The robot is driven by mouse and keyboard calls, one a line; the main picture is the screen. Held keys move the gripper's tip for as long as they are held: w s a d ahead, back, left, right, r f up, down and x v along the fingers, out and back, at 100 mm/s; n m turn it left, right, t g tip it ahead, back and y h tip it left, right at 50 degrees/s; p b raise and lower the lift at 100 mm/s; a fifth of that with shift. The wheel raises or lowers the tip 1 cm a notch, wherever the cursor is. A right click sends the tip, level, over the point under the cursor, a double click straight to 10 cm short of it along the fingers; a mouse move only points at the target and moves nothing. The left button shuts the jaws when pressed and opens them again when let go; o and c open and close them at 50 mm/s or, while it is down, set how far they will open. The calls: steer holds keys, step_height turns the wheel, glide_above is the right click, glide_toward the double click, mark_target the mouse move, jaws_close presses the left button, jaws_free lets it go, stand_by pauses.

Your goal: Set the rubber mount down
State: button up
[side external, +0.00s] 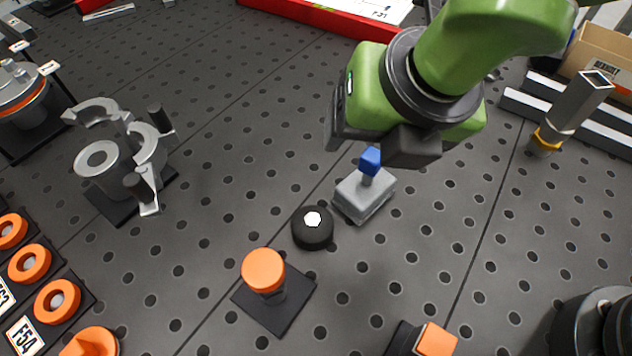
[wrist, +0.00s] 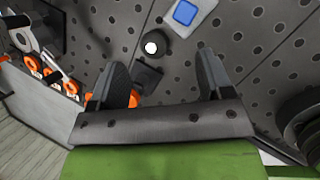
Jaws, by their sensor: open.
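The rubber mount, a low black round puck (side external: 313,230) with a white hexagonal top, sits on the dark perforated table. It also shows in the wrist view (wrist: 157,46), just beyond my fingertips. My gripper (wrist: 164,64) is open with its two dark fingers spread apart and nothing between them. In the side view my gripper is above the table, up and to the right of the mount and clear of it; its fingertips are hard to make out there.
A grey block with a blue top (side external: 364,194) stands close beside the mount. An orange-capped post (side external: 264,272) on a black plate is in front of it. A grey clamp-like fixture (side external: 120,160) stands left, a square metal post (side external: 572,108) right.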

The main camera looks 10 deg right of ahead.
mark_target(312, 218)
steer(key=a+f+n, duration=0.1)
steer(key=f+n, duration=0.1)
steer(key=f, duration=0.1)
steer(key=s+a+f+n, duration=0.1)
steer(key=a+f+n, duration=0.1)
steer(key=f, duration=0.1)
steer(key=s+a+f+n, duration=0.1)
steer(key=a+f+n, duration=0.1)
steer(key=f, duration=0.1)
steer(key=shift+a+n+g, duration=0.2)
steer(key=shift+n+g, duration=0.1)
steer(key=shift+n, duration=0.1)
steer(key=x, duration=0.6)
steer(key=shift+f, duration=0.3)
steer(key=c, duration=0.8)
steer(key=shift+r, duration=0.1)
